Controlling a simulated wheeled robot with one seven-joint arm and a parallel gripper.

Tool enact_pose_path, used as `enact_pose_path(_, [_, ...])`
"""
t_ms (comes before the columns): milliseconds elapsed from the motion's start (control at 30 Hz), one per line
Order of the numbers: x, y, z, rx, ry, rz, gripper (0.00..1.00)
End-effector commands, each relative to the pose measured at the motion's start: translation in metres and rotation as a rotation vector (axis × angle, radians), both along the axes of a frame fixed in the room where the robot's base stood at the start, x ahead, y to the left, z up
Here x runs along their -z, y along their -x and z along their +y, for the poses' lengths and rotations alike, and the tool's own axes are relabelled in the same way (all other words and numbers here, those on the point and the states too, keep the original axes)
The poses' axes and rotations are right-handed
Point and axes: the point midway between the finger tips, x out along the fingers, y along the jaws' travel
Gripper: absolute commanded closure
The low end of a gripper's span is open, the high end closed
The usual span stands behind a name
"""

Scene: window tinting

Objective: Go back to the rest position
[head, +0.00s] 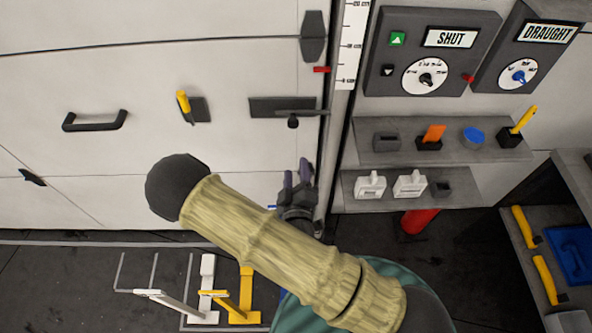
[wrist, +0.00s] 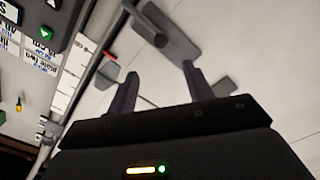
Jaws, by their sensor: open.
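My gripper (head: 297,184) is in front of the lower right part of a pale panelled wall or door, left of its right-hand edge, in the head view. My tan-sleeved arm crosses the lower middle and hides part of the floor and wall. In the wrist view my gripper (wrist: 157,85) has its two dark fingers apart with nothing between them. A dark lever handle on a plate (head: 262,106) is above the gripper in the head view. The same handle (wrist: 175,35) shows beyond the fingertips in the wrist view. I cannot tell the exact gap to it.
A control panel labelled SHUT (head: 450,75) and one labelled DRAUGHT (head: 510,55) are at the upper right. Shelves (head: 500,150) with small tools stand below them. White and yellow stands (head: 243,300) are on the floor. A bench (head: 575,180) is at far right.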

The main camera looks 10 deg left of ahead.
Motion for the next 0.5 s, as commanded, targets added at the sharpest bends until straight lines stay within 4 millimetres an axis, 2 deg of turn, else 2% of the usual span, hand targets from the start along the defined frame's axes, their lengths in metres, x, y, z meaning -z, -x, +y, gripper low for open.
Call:
enact_pose_path(367, [0.0002, -0.0004, -0.0001, 0.001, -0.001, 0.001, 0.49])
enact_pose_path(500, [0.0016, -0.0059, -0.0065, 0.036, -0.03, 0.038, 0.49])
